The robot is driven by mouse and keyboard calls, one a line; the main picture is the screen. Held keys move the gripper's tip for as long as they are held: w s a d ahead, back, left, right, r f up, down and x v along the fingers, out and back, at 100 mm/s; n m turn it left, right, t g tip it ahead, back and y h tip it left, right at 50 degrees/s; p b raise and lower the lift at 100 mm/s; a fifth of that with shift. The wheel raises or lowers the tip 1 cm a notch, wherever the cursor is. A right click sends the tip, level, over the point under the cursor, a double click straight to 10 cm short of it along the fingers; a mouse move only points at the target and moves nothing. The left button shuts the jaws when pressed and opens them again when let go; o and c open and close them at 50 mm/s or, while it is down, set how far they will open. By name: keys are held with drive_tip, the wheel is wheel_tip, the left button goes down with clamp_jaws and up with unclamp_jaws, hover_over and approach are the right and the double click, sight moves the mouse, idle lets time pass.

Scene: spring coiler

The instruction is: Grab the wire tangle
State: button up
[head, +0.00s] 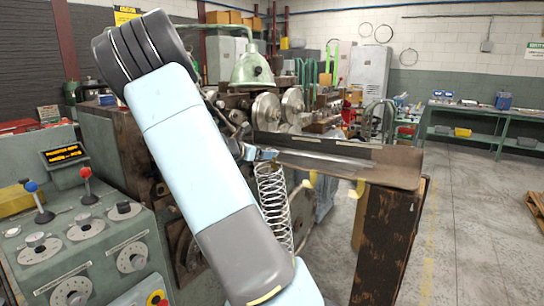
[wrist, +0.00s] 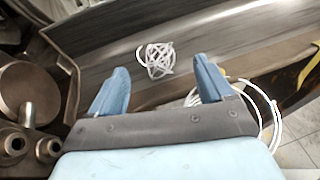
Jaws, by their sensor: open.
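The wire tangle (wrist: 157,58) is a small white bundle of looped wire. In the wrist view it lies on the grey metal trough (wrist: 225,55), beyond and between my two blue fingertips. My gripper (wrist: 158,85) is open with nothing between its fingers. In the head view my arm crosses the middle and hides most of my gripper; a bit of blue shows at the trough's left end. I cannot make out the tangle in the head view. The trough (head: 385,165) shows there as a long tray with a raised back edge.
A long coiled spring (head: 272,205) hangs below the trough's left end. The coiling machine (head: 120,150) stands at the left and behind. A control panel (head: 75,245) with knobs and levers is at front left. Open concrete floor (head: 475,225) lies at right.

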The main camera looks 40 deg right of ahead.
drive_tip(key=x, duration=0.4)
drive_tip(key=shift+w+d, duration=0.35)
drive_tip(key=c, duration=1.1)
drive_tip(key=shift+r, duration=0.1)
